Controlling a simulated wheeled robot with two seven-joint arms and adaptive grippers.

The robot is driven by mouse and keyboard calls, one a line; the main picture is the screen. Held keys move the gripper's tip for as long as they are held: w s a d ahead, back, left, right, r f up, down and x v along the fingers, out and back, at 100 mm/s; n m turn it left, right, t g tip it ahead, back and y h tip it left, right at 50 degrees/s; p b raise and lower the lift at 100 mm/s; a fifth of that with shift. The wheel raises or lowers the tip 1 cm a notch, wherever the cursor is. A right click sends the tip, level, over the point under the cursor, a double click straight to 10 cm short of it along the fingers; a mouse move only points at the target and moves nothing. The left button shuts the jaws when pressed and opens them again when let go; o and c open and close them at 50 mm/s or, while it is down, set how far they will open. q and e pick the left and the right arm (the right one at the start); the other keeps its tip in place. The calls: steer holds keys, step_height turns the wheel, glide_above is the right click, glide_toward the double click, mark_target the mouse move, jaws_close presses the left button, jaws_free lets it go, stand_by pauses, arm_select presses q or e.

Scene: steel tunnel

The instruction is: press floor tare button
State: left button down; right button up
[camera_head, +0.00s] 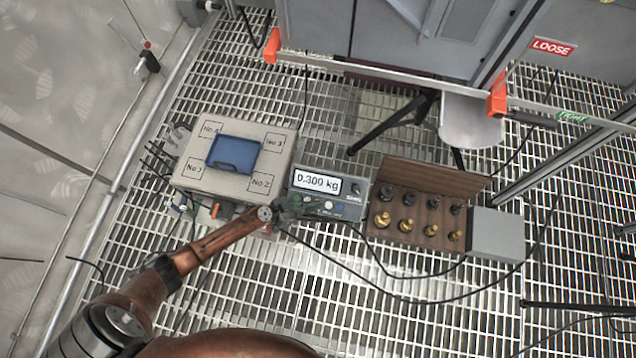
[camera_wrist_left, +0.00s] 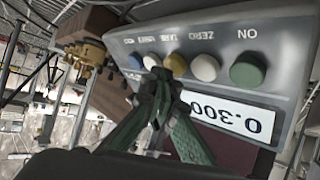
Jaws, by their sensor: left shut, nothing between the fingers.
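The grey scale indicator (camera_head: 355,189) stands on the grating with its display reading 0.300 kg. In the left wrist view its panel (camera_wrist_left: 290,40) appears upside down, with a green ON button (camera_wrist_left: 248,70), a white ZERO button (camera_wrist_left: 205,67), a yellow TARE button (camera_wrist_left: 174,63) and a blue button (camera_wrist_left: 151,60). My left gripper (camera_head: 296,206) is shut and empty at the indicator's lower left front. In the left wrist view its fingertips (camera_wrist_left: 161,76) overlap the lower edge of the yellow button; I cannot tell whether they touch it. My right gripper is out of view.
A square weighing platform (camera_head: 190,172) with a blue tray (camera_head: 233,142) stands left of the indicator. Black cables (camera_head: 400,298) cross the grating in front.

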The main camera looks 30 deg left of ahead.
arm_select(q)
steer(key=shift+w+f, duration=0.1)
stand_by(0.4)
steer(key=shift+w+f, duration=0.15)
steer(key=shift+f, duration=0.15)
steer(key=shift+a, duration=0.1)
steer(key=shift+r, duration=0.1)
steer(key=shift+s+r, duration=0.25)
steer(key=shift+r, duration=0.1)
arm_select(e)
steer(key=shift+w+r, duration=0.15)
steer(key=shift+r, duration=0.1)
arm_select(q)
steer(key=s+r+p, duration=0.1)
steer(key=r+p, duration=0.1)
steer(key=s+d+r+p, duration=0.1)
steer(key=s+r+p, duration=0.1)
steer(key=shift+s+d+r+p, duration=0.1)
steer(key=shift+s+r+p, duration=0.05)
steer(key=shift+r+p, duration=0.25)
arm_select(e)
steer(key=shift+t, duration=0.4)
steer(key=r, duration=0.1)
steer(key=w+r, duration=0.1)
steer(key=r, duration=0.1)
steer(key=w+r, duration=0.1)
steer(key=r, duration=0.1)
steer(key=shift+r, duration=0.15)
